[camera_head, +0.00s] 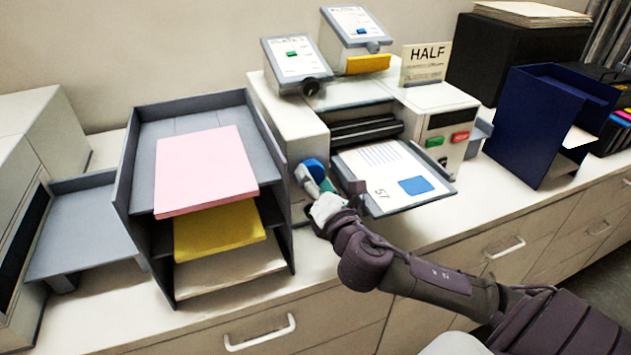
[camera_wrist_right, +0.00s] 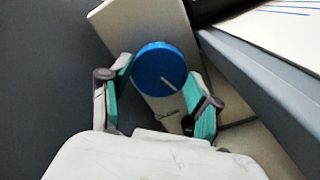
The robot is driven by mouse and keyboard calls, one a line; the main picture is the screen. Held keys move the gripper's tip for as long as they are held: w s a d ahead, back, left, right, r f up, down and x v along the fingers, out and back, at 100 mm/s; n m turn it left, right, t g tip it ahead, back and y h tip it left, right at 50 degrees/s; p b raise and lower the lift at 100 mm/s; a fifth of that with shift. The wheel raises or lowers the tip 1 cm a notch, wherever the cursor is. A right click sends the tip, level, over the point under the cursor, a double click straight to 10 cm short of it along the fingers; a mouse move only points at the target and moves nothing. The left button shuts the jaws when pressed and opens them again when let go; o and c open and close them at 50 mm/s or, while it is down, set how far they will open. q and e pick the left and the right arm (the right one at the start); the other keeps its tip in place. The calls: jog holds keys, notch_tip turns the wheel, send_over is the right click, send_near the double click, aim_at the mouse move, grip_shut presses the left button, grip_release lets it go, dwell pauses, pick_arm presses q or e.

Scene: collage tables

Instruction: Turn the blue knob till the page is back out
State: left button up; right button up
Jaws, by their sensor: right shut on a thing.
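The blue knob (camera_head: 311,169) is on the front left of the white machine (camera_head: 440,95). My right gripper (camera_head: 322,187) is shut on it. In the right wrist view the round blue knob (camera_wrist_right: 158,68), with a pale line on its face, sits between the teal finger pads of my right gripper (camera_wrist_right: 157,98). A white page (camera_head: 390,172) with printed lines, a blue square and the number 57 lies on the machine's grey front tray (camera_head: 445,187), right of the knob. My left gripper is not in view.
A grey tiered tray (camera_head: 125,195) with pink, yellow and white paper stands close left of the knob. Green and red buttons (camera_head: 461,137) are on the machine's right front. A dark blue holder (camera_head: 530,120) stands further right. Drawers with handles are below the counter.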

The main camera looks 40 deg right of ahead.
jog(key=o, duration=0.9)
jog(key=shift+c, duration=0.2)
jog(key=v, duration=0.7)
jog(key=shift+s, duration=0.25)
